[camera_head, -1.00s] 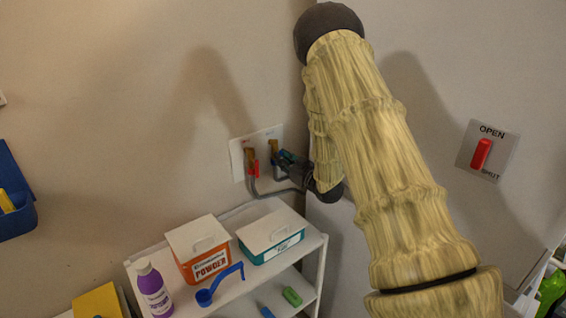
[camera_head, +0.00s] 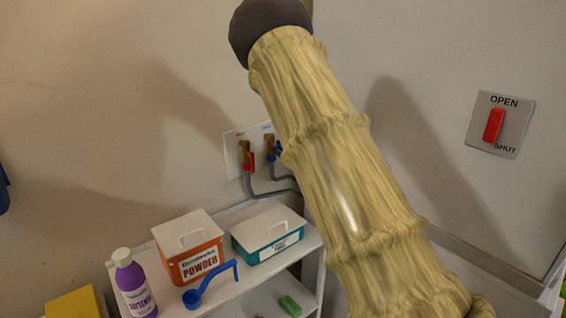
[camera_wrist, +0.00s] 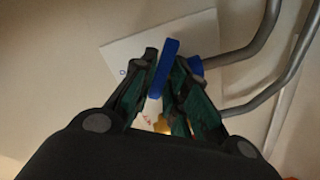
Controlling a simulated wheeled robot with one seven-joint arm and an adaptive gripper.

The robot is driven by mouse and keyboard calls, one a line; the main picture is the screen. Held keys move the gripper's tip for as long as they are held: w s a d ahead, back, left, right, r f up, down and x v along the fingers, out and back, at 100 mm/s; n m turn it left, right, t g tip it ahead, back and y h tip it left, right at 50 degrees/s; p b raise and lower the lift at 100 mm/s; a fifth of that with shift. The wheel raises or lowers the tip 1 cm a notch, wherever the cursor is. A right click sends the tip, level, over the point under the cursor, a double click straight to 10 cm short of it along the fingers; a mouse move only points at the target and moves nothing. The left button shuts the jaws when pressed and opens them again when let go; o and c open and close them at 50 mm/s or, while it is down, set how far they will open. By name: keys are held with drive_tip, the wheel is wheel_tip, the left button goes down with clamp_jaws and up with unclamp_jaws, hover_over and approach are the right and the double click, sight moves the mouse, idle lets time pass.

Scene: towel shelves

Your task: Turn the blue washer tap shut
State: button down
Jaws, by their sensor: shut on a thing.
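The blue washer tap (camera_head: 278,148) is on a white wall plate (camera_head: 232,140), to the right of the red tap (camera_head: 250,160). Its brass body and part of the blue handle show in the head view beside my arm. In the wrist view the blue handle (camera_wrist: 165,66) stands as a slanted bar between the fingers of my gripper (camera_wrist: 166,62), which is shut on it. My gripper is hidden behind my arm in the head view.
Grey hoses (camera_head: 262,193) run from the taps. Below is a white shelf (camera_head: 238,290) with an orange powder box (camera_head: 190,262), a teal box (camera_head: 268,240), a blue scoop (camera_head: 205,290) and a purple softener bottle (camera_head: 134,290). A red OPEN/SHUT switch (camera_head: 493,125) is on the right wall.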

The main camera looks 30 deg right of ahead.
drive_tip(key=shift+d+r+n+b, duration=0.1)
drive_tip(key=shift+r+n+b, duration=0.15)
drive_tip(key=shift+n+b, duration=1.5)
drive_tip(key=shift+d+r+n+b, duration=0.1)
drive_tip(key=shift+r+n+b, duration=0.1)
drive_tip(key=shift+n+b, duration=1.5)
drive_tip(key=c, duration=1.5)
unclamp_jaws()
drive_tip(key=shift+r, duration=0.1)
drive_tip(key=shift+s, duration=0.15)
drive_tip(key=s, duration=0.7)
drive_tip(key=s+d, duration=0.1)
drive_tip(key=s, duration=0.3)
drive_tip(key=shift+s, duration=0.35)
drive_tip(key=shift+a, duration=0.1)
